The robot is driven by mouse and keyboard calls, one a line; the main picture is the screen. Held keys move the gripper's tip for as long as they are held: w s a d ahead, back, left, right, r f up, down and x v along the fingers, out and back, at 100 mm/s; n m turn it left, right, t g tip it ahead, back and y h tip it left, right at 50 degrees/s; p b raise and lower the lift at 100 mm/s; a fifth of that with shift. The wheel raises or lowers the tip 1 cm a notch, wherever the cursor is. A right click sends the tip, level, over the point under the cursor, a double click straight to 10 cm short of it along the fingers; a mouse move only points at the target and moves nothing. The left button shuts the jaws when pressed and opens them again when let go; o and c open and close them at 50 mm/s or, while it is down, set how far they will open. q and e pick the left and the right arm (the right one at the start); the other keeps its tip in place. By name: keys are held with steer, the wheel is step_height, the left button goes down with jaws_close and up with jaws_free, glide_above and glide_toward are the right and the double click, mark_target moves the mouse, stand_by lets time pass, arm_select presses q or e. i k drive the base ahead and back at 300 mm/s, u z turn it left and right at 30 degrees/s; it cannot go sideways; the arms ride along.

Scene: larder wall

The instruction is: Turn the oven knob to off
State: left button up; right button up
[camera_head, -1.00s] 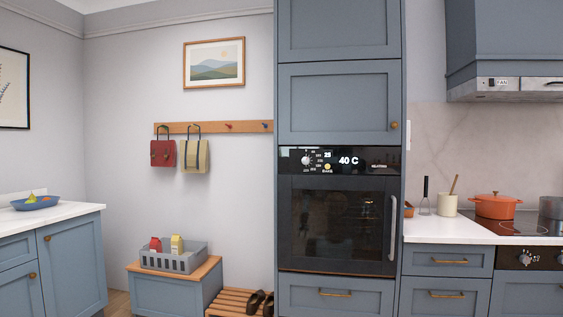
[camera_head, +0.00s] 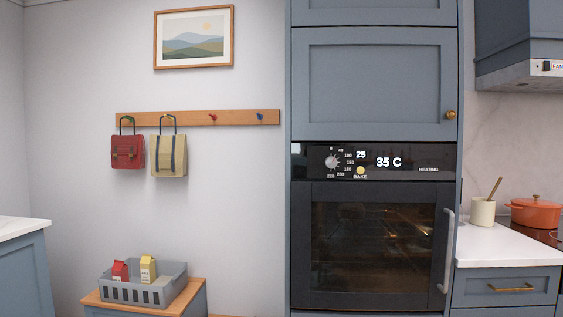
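The built-in oven (camera_head: 375,255) stands in the tall blue cabinet right of the middle, with its door shut. Its black control panel (camera_head: 430,155) runs above the door. The round grey oven knob (camera_head: 332,162) sits at the panel's left, inside a ring of temperature marks; its exact setting is too small to tell. The display (camera_head: 389,162) reads 35 C, with a small 25 to its left and HEATING at the right. A yellowish BAKE button (camera_head: 360,170) is beside the knob. Neither of my grippers is in view.
The oven's vertical handle (camera_head: 447,250) sticks out at the door's right. A counter (camera_head: 490,247) with a utensil pot (camera_head: 482,211) and an orange pot (camera_head: 535,212) is at right. A grey crate (camera_head: 172,287) sits on a bench at lower left.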

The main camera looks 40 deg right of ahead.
mark_target(332, 163)
steer(key=z, duration=0.5)
steer(key=i, duration=1.15)
steer(key=z, duration=1.05)
